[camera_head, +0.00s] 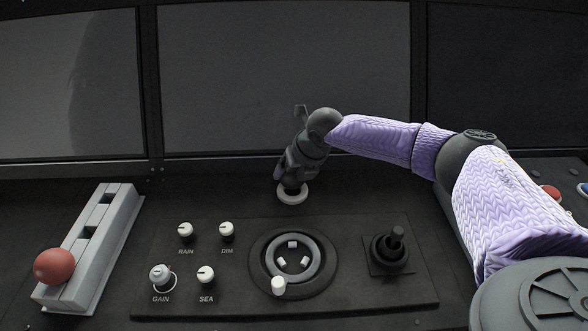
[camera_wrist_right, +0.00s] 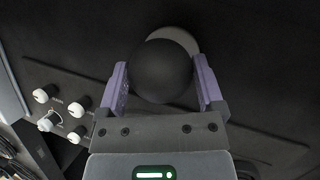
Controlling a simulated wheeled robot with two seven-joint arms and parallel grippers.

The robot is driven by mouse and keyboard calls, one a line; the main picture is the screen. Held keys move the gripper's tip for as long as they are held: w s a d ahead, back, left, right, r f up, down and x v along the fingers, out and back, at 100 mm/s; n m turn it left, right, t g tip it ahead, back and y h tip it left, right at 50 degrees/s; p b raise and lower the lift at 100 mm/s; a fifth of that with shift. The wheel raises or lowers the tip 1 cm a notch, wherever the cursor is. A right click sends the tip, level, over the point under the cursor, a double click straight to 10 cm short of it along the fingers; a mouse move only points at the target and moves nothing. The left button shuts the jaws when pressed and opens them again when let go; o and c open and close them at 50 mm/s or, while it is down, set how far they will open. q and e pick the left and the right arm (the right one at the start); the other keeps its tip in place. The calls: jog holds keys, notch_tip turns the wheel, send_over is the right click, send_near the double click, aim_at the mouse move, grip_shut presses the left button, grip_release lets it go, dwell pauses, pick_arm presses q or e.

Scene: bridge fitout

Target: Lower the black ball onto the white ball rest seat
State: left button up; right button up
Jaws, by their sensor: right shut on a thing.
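The black ball (camera_wrist_right: 160,72) is between the two purple fingers of my right gripper (camera_wrist_right: 165,85) in the right wrist view, and the fingers are shut on it. The white ball rest seat (camera_head: 292,198) is a pale round ring on the dark console behind the control panel. It also shows in the wrist view as a pale disc (camera_wrist_right: 184,38), partly hidden behind the ball. In the head view my right gripper (camera_head: 289,180) points down over the seat, with the ball (camera_head: 292,188) low at its tip. I cannot tell whether ball and seat touch. My left gripper is out of view.
The control panel (camera_head: 225,285) in front carries several white knobs, a round socket (camera_head: 258,262) with white pads and a small black joystick (camera_head: 392,245). A lever unit (camera_head: 118,215) with a red ball knob (camera_head: 54,266) stands at left. Dark screens (camera_head: 280,70) rise behind.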

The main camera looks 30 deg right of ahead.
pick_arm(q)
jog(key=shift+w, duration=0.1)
pick_arm(e)
jog(key=shift+f+b, duration=0.45)
jog(key=shift+f, duration=0.35)
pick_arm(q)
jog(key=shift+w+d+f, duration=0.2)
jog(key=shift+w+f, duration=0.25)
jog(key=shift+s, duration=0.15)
pick_arm(e)
jog(key=o, duration=0.9)
jog(key=shift+o, duration=0.9)
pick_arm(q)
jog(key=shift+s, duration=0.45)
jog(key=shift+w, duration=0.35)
